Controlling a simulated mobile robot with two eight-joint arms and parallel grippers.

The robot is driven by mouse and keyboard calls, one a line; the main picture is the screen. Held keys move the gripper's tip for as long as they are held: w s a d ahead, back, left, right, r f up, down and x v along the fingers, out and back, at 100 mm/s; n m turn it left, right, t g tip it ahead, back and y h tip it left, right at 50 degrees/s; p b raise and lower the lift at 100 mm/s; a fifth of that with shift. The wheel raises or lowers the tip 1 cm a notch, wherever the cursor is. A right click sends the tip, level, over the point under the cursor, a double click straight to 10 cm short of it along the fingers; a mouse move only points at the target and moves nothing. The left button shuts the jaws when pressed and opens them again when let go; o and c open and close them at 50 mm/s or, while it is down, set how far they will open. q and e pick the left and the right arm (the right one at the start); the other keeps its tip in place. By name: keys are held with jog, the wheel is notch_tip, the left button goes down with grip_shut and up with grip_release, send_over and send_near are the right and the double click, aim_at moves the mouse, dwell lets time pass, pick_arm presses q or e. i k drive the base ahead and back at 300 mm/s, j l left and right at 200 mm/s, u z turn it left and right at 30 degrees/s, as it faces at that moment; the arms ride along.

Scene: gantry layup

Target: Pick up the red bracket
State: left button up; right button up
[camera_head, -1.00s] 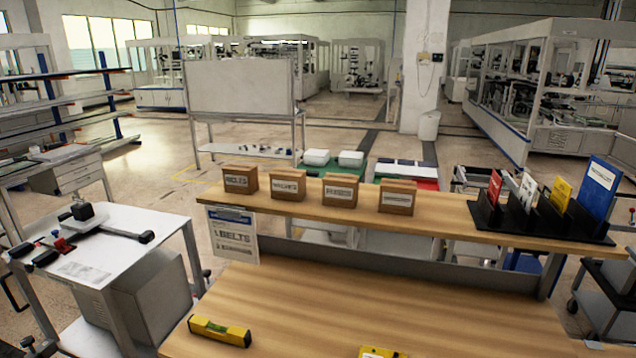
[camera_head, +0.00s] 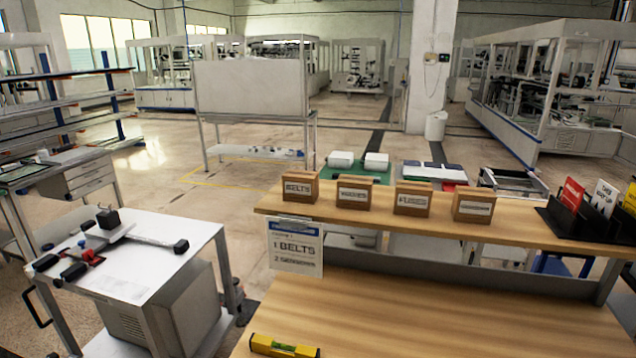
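I cannot make out a clear red bracket. A small red part (camera_head: 88,257) lies among dark parts on the white cart (camera_head: 150,262) at the left; it is too small to tell its shape. A flat red item (camera_head: 571,193) stands in the black rack (camera_head: 570,232) on the shelf at the right, and it looks like a card or booklet. Neither of my grippers shows in this view.
A wooden bench (camera_head: 420,318) fills the lower right, with a yellow level (camera_head: 284,346) at its front left. Its raised shelf (camera_head: 520,229) carries several brown boxes (camera_head: 300,187) and a hanging sign (camera_head: 296,247). Open floor (camera_head: 255,225) lies behind the cart.

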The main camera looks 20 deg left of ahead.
aim_at(89, 256)
jog(key=j+u, duration=0.1)
jog(key=j, duration=2.1)
jog(key=j+z, duration=0.15)
jog(key=j, duration=0.4)
jog(key=k+j+z, duration=0.15)
jog(key=j, duration=0.35)
jog(key=j+z, duration=0.4)
jog(key=k+j+z, duration=0.1)
jog(key=j+z, duration=0.35)
jog(key=j, duration=0.15)
jog(key=i+j+u, duration=0.1)
jog(key=j, duration=0.35)
jog(key=i+j+u, duration=0.15)
jog(key=j, duration=0.25)
jog(key=u, duration=0.5)
jog(key=i+u, duration=0.1)
jog(key=u, duration=0.85)
jog(key=i+u, duration=0.1)
jog(key=u, duration=0.85)
jog(key=i+l+u, duration=0.1)
jog(key=u, duration=0.4)
